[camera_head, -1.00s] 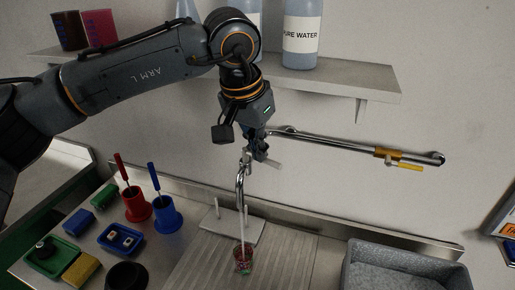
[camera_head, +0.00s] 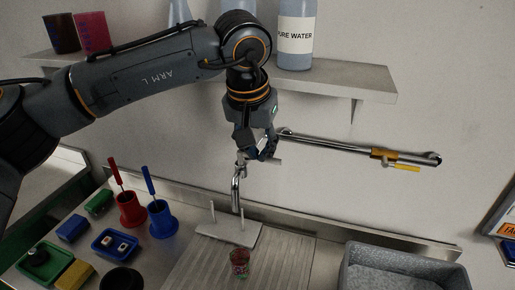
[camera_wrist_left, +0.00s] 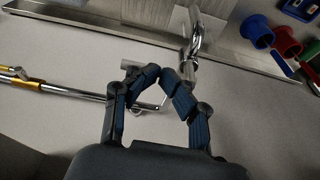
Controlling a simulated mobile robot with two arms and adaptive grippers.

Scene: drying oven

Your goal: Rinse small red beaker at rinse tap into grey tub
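The small red beaker (camera_head: 240,264) stands upright on the ribbed drainboard (camera_head: 205,266), in front of the tap. It is clear with reddish and green patches. The tap (camera_head: 236,192) is a chrome curved spout, and no water stream shows from it. My left gripper (camera_head: 264,156) is at the top of the tap, by its short pale lever (camera_head: 275,161). In the left wrist view its fingertips (camera_wrist_left: 160,73) come together in front of the lever (camera_wrist_left: 130,65); whether they touch it is unclear. The grey tub (camera_head: 447,275) is at the lower right. My right gripper is out of view.
A red holder (camera_head: 131,212) and a blue holder (camera_head: 163,222) stand left of the drainboard, near small trays and blocks. A chrome wall pipe (camera_head: 335,145) with a yellow lever runs right of my gripper. A shelf with bottles is above.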

